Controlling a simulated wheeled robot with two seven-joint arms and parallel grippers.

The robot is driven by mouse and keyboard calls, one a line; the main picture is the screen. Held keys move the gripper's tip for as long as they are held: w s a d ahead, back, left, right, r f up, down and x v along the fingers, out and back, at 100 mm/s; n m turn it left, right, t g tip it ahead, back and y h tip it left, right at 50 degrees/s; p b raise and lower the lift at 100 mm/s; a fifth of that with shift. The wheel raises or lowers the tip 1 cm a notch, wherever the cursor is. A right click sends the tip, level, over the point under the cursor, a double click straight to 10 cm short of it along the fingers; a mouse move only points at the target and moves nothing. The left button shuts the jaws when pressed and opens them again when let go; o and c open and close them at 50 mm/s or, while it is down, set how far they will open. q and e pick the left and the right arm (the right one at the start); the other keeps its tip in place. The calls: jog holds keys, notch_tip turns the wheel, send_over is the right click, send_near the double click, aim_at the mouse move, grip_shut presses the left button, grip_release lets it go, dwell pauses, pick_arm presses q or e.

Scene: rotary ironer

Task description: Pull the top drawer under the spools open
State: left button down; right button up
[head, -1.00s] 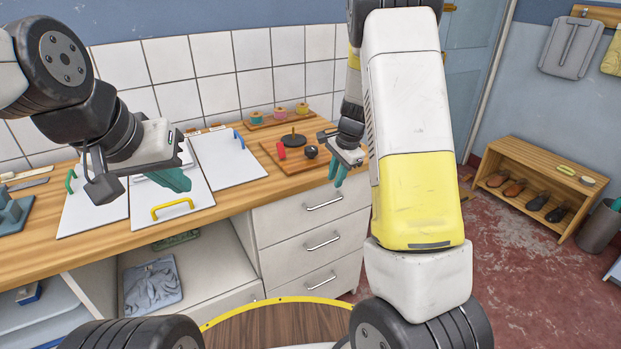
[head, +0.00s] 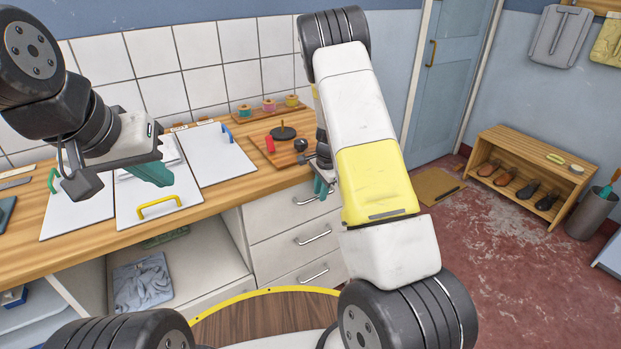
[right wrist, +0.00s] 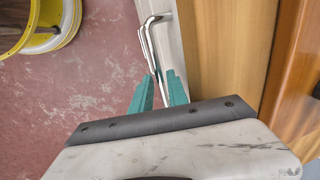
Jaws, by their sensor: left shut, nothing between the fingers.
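The white top drawer (head: 285,215) is under the wooden counter, below the spools (head: 269,105); its front looks flush with the drawers beneath. Its metal bar handle (head: 306,201) is partly hidden by my right gripper (head: 322,186). In the right wrist view, the teal fingers of my right gripper (right wrist: 159,82) stand apart, with the handle (right wrist: 150,45) reaching between them; I cannot tell whether they touch it. My left gripper (head: 152,172) is shut and empty above the white boards on the counter.
A wooden board (head: 284,151) with a dark disc, a red piece and a dark knob lies on the counter near my right gripper. Two more drawers (head: 295,245) are below. A shoe rack (head: 530,175) stands at the right, with open red floor before it.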

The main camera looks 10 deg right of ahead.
grip_shut()
dwell(1.4)
